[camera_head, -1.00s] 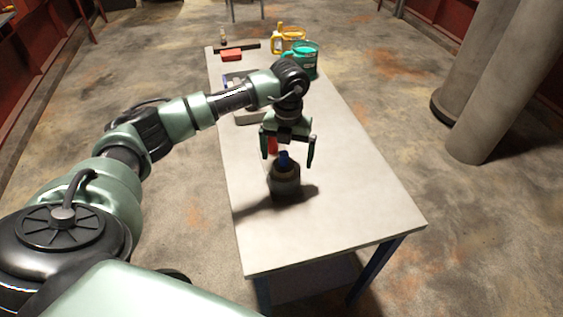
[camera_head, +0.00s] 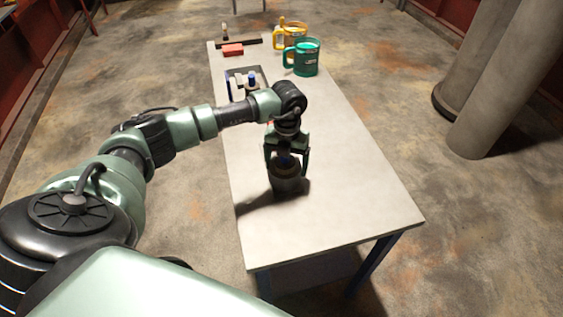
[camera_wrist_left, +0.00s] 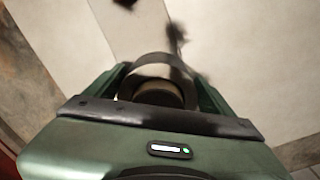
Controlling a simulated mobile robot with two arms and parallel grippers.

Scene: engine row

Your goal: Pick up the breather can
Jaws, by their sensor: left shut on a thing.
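The breather can (camera_head: 287,184), a dark grey can with a narrower top and a bit of blue, stands upright near the middle of the table (camera_head: 340,220). My left gripper (camera_head: 287,164) comes down from above and is shut on the can's upper part, one finger on each side. In the left wrist view the round top of the can (camera_wrist_left: 158,94) sits between the fingers. Whether its base touches the table is hard to tell. My right gripper is in neither view.
A green mug-like jug (camera_head: 306,57) and a yellow one (camera_head: 289,35) stand at the back right of the table. A dark tray (camera_head: 231,84) with small items lies behind my wrist. A red block (camera_head: 232,50) is farther back. The front of the table is clear.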

